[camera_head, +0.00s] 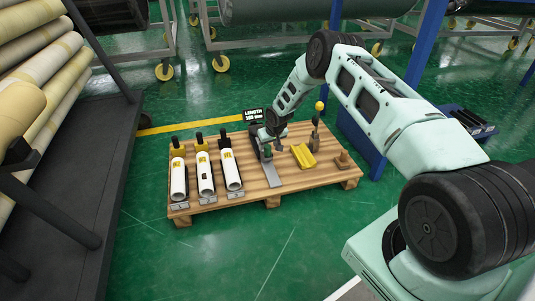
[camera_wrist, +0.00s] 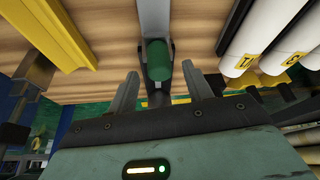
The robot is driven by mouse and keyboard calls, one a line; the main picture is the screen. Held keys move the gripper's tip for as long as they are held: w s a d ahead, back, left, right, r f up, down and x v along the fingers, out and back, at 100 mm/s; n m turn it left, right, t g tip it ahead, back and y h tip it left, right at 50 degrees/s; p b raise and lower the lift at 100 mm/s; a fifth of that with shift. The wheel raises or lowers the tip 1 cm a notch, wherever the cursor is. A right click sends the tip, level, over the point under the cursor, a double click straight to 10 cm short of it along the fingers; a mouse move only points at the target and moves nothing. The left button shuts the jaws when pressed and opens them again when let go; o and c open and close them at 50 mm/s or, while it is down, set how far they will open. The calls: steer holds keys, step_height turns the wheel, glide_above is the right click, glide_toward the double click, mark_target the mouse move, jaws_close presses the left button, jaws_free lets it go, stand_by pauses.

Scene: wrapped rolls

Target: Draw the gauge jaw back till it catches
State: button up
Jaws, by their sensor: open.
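The length gauge stands on a wooden pallet (camera_head: 240,190), with a dark display (camera_head: 254,115) that reads LENGTH and a blurred mm figure. Its flat grey rail (camera_head: 271,174) runs toward the front of the pallet; the rail also shows in the wrist view (camera_wrist: 154,16). A green cylindrical grip (camera_wrist: 158,60), seemingly the jaw's handle, stands over the rail in a dark bracket. My gripper (camera_wrist: 160,88) is open, its two fingers on either side of the green grip's line, with no clear contact. In the head view my gripper (camera_head: 266,137) hides part of the gauge.
Three white rolls (camera_head: 205,174) with yellow labels lie left of the gauge. A yellow cradle (camera_head: 303,156), a small wooden block (camera_head: 344,160) and an upright tool with a yellow ball (camera_head: 319,106) stand on the right. A blue post (camera_head: 375,150) rises behind the pallet's right end.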

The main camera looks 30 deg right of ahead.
mark_target(268, 146)
steer(key=shift+b+x, duration=0.55)
steer(key=shift+x, duration=1.05)
